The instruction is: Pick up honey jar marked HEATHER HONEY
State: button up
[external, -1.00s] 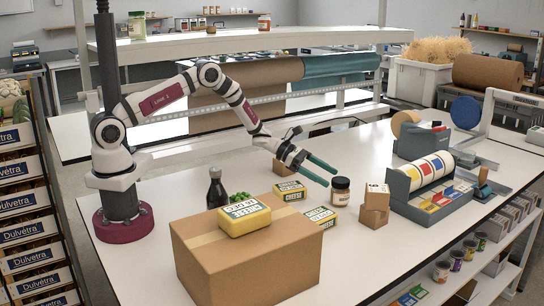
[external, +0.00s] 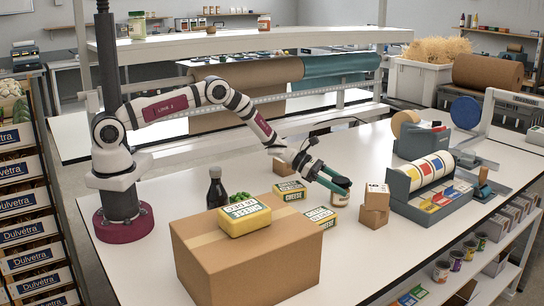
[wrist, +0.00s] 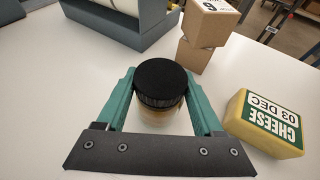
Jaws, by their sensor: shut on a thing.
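The honey jar (external: 340,196) has a dark lid and stands upright on the white table, left of the small cardboard boxes. In the wrist view its black lid (wrist: 160,82) and pale amber body show between the green fingers. Its label text cannot be read in these views. My gripper (external: 337,181) has come down to the jar from the left. In the wrist view my gripper (wrist: 160,100) is shut on the jar, with one finger on each side of it.
Two stacked cardboard boxes (external: 375,200) stand just right of the jar. A yellow cheese block (external: 320,216) lies close by on the left. A large carton (external: 250,262), another cheese pack on top (external: 244,215) and a dark bottle (external: 216,188) stand nearer. A grey dispenser (external: 432,190) is farther right.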

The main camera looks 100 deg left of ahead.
grip_shut()
